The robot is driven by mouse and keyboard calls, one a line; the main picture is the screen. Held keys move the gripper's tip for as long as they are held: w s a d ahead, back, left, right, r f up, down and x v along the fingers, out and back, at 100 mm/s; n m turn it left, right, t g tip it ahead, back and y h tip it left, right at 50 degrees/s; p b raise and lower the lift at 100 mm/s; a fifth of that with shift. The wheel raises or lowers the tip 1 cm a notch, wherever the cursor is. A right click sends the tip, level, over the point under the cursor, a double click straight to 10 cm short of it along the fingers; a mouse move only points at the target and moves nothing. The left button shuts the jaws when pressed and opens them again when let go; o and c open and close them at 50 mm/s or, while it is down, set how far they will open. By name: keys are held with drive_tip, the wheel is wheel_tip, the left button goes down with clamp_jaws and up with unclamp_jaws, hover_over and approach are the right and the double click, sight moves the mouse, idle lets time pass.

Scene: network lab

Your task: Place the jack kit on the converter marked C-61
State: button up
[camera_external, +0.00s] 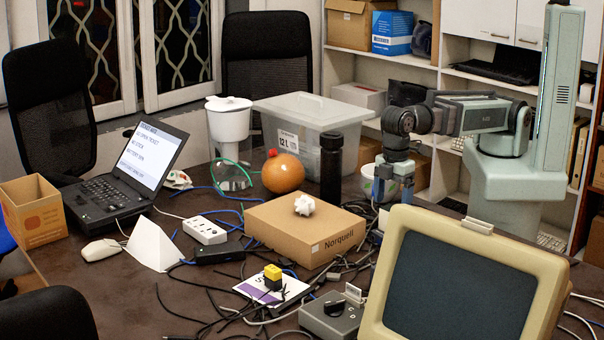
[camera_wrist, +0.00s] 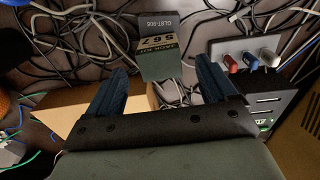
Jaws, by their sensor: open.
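The jack kit (camera_wrist: 160,66) is a small dark box with a green panel lettered "JACK KIT", upside down in the wrist view. It lies ahead of my gripper (camera_wrist: 159,70), roughly centred between its blue fingers. The fingers are spread apart, and I see no grip on the box. In the external view my gripper (camera_external: 384,188) points down at the back right of the table; I cannot make out the jack kit there. A black slotted device (camera_wrist: 268,108) with a small green label is at the right of the wrist view; its marking is not readable to me.
A panel with coloured plugs (camera_wrist: 244,60) and tangled cables surround the jack kit. A cardboard box (camera_external: 305,232), a dark bottle (camera_external: 331,167), a clear bin (camera_external: 305,120) and a beige monitor (camera_external: 395,230) crowd my gripper's area.

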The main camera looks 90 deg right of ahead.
wheel_tip(320, 180, up, 8)
idle(0.5)
idle(0.5)
